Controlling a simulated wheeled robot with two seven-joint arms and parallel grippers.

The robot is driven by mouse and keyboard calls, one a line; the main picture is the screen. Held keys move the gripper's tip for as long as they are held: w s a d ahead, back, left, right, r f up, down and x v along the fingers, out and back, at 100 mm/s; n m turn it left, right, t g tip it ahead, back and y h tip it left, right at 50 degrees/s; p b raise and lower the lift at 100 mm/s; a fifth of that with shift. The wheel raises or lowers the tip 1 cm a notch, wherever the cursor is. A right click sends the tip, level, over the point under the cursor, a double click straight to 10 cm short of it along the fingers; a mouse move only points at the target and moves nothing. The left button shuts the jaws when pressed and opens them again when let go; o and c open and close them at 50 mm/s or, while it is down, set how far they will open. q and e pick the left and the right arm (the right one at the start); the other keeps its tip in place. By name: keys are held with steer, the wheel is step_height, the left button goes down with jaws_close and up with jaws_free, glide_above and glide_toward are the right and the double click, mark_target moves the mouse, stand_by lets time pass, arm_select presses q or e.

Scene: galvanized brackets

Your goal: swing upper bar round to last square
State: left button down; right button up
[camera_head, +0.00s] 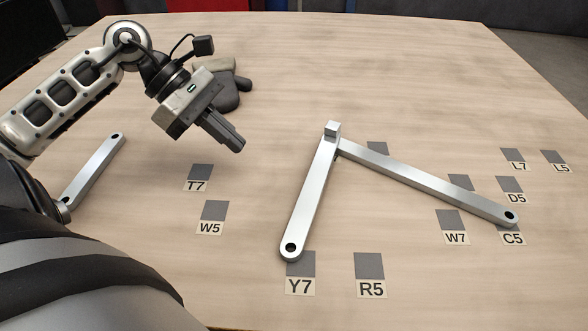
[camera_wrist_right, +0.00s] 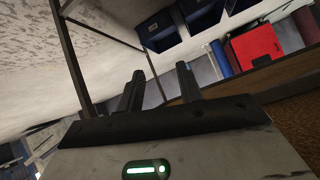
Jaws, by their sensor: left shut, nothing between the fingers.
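Two silver bars are joined at one end under a small block (camera_head: 332,129) in the middle of the table. The upper bar (camera_head: 312,195) appears to lie over the other at the joint; its holed free end points toward the front, at the upper edge of the square Y7 (camera_head: 302,268). The lower bar (camera_head: 425,180) runs right, its free end partly covering the square C5 (camera_head: 512,238). My left gripper (camera_head: 238,146) is shut and empty, left of the joint and apart from both bars. My right gripper (camera_wrist_right: 160,85) shows only in the right wrist view, fingers apart with nothing between them.
Other grey squares include T7 (camera_head: 200,172), W5 (camera_head: 214,210), R5 (camera_head: 369,265), W7 (camera_head: 450,219), D5 (camera_head: 509,184), L7 (camera_head: 512,155) and L5 (camera_head: 553,156). A loose bar (camera_head: 95,168) lies at far left. Dark gloves (camera_head: 232,98) lie behind my left gripper. The back right is clear.

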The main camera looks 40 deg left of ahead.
mark_target(298, 188)
arm_select(q)
steer(key=b+x, duration=0.1)
steer(key=x, duration=0.6)
steer(key=shift+d+f, duration=0.15)
steer(key=shift+f, duration=0.05)
steer(key=d, duration=0.1)
steer(key=w+d, duration=0.1)
steer(key=d, duration=0.1)
steer(key=shift+f+b, duration=0.15)
steer(key=shift+b, duration=0.15)
steer(key=shift+w+d, duration=0.2)
steer(key=shift+d, duration=0.45)
arm_select(e)
steer(key=shift+w+a+r+t+y, duration=0.3)
steer(key=shift+r+t, duration=0.1)
steer(key=shift+r, duration=0.15)
arm_select(q)
steer(key=shift+d, duration=0.1)
arm_select(e)
steer(key=shift+f, duration=0.1)
